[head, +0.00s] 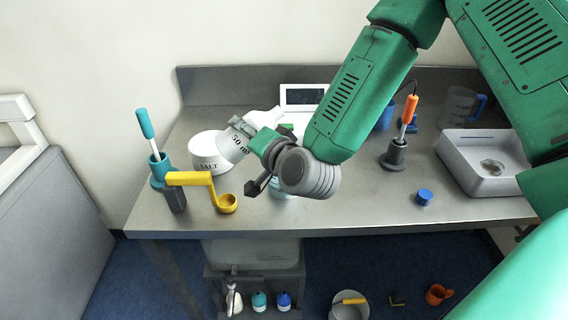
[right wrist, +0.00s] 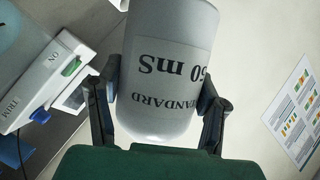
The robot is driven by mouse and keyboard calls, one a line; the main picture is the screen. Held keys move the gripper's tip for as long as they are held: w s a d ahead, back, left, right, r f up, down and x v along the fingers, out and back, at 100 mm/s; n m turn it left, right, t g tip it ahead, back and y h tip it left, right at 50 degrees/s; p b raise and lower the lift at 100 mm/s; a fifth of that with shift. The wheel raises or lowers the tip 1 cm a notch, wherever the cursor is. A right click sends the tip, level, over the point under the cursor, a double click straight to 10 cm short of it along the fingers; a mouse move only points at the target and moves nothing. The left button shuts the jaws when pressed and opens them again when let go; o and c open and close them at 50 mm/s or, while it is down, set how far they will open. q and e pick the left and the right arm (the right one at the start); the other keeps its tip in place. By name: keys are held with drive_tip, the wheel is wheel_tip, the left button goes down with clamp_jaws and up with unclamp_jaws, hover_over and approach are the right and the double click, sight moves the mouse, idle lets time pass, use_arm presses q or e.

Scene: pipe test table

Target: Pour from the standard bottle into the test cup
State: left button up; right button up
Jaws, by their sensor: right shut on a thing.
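My right gripper (head: 254,160) is shut on the white standard bottle (head: 236,146), which is tilted above the table beside the salt tub. In the right wrist view the bottle (right wrist: 165,75) sits between both fingers (right wrist: 158,105), its "STANDARD 50 mS" label upside down. I cannot make out its mouth or any liquid flowing. A pale, bluish vessel (head: 283,190) shows just below my right wrist, mostly hidden; it may be the test cup, but I cannot tell. My left gripper is not in view.
A white salt tub (head: 207,155), a yellow scoop (head: 190,178) and a teal holder (head: 158,168) stand at left. A white meter (head: 303,97) is behind my wrist. An orange-handled probe (head: 409,108), a blue cap (head: 424,196) and a white basin (head: 470,178) are at right.

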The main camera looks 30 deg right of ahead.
drive_tip(key=shift+r, duration=0.1)
drive_tip(key=n+p, duration=0.1)
drive_tip(key=p, duration=0.1)
drive_tip(key=d+n+g+h+p, duration=0.1)
drive_tip(key=p, duration=0.1)
drive_tip(key=d+r+n+p, duration=0.1)
drive_tip(key=p, duration=0.1)
drive_tip(key=shift+s+d+n+h, duration=0.15)
drive_tip(key=shift+s+n+h, duration=0.15)
drive_tip(key=shift+s+n, duration=0.1)
drive_tip(key=shift+d+f+g, duration=0.1)
drive_tip(key=shift+g, duration=0.2)
drive_tip(key=shift+f+n, duration=0.15)
drive_tip(key=shift+n, duration=0.15)
